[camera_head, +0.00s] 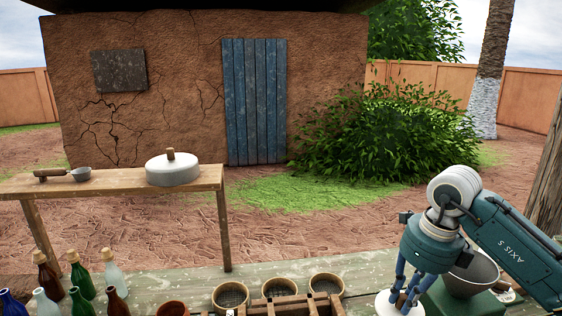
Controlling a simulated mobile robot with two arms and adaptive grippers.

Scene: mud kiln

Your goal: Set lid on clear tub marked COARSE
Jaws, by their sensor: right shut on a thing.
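My right gripper (403,293) points down at the lower right of the head view. Its fingers are closed around the brownish knob of a white round lid (385,302). The lower edge of the picture cuts off the lid. I cannot tell whether the lid hangs free or rests on something. No clear tub and no COARSE marking can be made out; what is under the lid is out of view. My left gripper is not in view.
A metal bowl (472,274) and a green box (448,302) stand close right of the gripper. Round sieves (231,297) and a wooden rack (287,307) are to its left. Several bottles (80,275) crowd the far left. A back bench (110,184) holds a lidded pot (172,174).

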